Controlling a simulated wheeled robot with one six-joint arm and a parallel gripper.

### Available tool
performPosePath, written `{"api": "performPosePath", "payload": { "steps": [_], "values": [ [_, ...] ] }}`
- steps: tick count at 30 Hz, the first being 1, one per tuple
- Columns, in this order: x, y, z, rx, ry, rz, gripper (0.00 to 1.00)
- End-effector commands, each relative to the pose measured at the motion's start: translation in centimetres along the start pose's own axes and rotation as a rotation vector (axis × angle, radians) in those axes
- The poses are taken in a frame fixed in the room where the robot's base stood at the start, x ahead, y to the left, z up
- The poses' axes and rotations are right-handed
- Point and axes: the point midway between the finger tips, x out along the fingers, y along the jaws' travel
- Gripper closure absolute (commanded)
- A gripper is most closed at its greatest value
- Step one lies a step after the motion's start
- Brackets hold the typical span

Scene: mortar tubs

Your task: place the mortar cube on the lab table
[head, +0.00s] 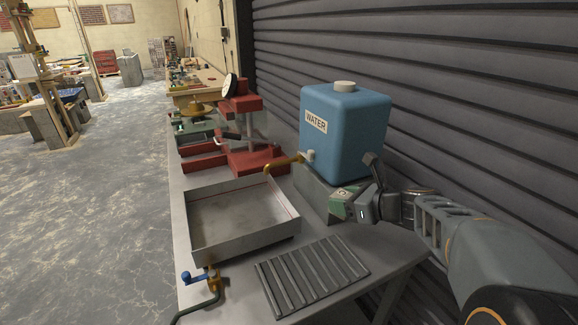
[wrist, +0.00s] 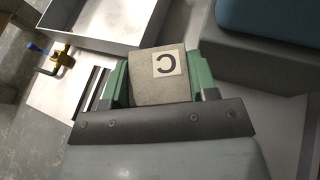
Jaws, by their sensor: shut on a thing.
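The mortar cube (wrist: 152,82) is a grey block with a white label bearing a dark letter C, seen in the wrist view. My gripper (wrist: 158,82) has its green fingers shut on two opposite sides of the cube. In the head view my gripper (head: 342,205) is at the right side of the lab table, in front of the block under the water tank; the cube is mostly hidden there. The lab table (head: 232,283) is a long grey top along the shuttered wall. I cannot tell how high the cube is above it.
A shallow metal tray (head: 243,243) and a ribbed dark rack (head: 312,275) stand on the table. A blue water tank (head: 345,132) sits on a grey block (head: 312,190). A brass tap with a blue handle (head: 208,279) is at the near edge. Red equipment (head: 247,130) stands farther back.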

Motion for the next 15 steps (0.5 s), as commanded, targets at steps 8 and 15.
{"api": "performPosePath", "payload": {
  "steps": [8, 15],
  "values": [
    [-0.3, -1.2, -0.8, 0.001, 0.0, -0.001, 0.79],
    [-1.9, -6.3, -4.3, 0.006, 0.0, -0.003, 0.79]
  ]
}}
